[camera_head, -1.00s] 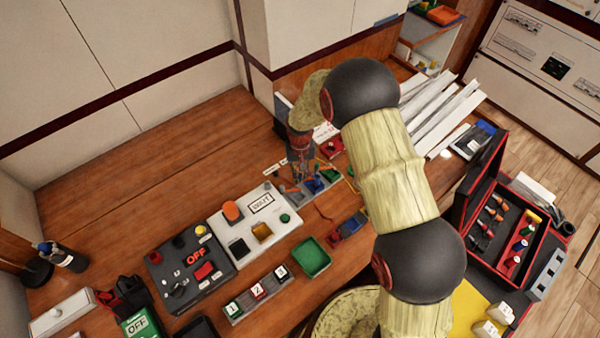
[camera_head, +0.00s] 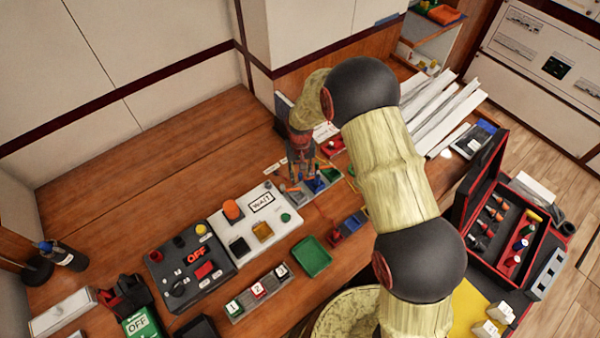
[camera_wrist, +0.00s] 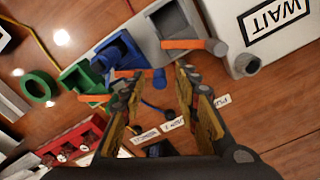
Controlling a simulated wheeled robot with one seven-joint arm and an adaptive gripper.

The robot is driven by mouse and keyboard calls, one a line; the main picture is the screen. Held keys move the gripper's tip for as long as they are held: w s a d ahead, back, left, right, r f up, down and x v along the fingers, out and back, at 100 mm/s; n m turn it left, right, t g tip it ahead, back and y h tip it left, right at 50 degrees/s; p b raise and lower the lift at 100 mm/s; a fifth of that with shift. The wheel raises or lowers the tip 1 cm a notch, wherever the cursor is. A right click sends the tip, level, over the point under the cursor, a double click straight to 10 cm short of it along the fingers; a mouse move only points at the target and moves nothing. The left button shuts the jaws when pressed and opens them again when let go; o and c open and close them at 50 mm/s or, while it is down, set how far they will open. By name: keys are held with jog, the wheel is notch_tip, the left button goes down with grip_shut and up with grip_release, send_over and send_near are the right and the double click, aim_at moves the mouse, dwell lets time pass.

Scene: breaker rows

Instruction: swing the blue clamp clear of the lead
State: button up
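The blue clamp (camera_wrist: 118,55) sits between a green clamp (camera_wrist: 85,78) and a grey clamp (camera_wrist: 172,22) in one row in the wrist view; it also shows in the head view (camera_head: 315,186). Each clamp has an orange bar beside it. The blue clamp's bar (camera_wrist: 132,73) ends in a blue knob (camera_wrist: 158,80). My gripper (camera_wrist: 156,78) is open, its fingers apart on either side of that knob; contact cannot be told. In the head view my gripper (camera_head: 300,178) is over the row and partly hides it. I cannot tell which wire is the lead.
A white WAIT box (camera_head: 258,222) stands close to the grey clamp. A red block (camera_wrist: 75,140) and small white labels (camera_wrist: 160,130) lie near the row. A green tray (camera_head: 312,258) is in front. The back left of the bench is clear.

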aim_at(300, 174)
notch_tip(300, 174, up, 12)
dwell(0.5)
dwell(0.4)
jog(key=s+d+r+t, duration=0.2)
jog(key=s+d+r, duration=0.3)
jog(key=s+r, duration=0.4)
jog(key=s+d+r+t, duration=0.1)
jog(key=s+d+r, duration=0.3)
jog(key=s+r, duration=0.5)
jog(key=s+d+r+m+t, duration=0.1)
jog(key=s+d+r+t, duration=0.1)
jog(key=s+d+r, duration=0.3)
jog(key=s+r, duration=0.4)
jog(key=s, duration=0.3)
jog(key=shift+s+d+r+t, duration=0.15)
jog(key=shift+s+d+t, duration=0.15)
jog(key=shift+s, duration=0.05)
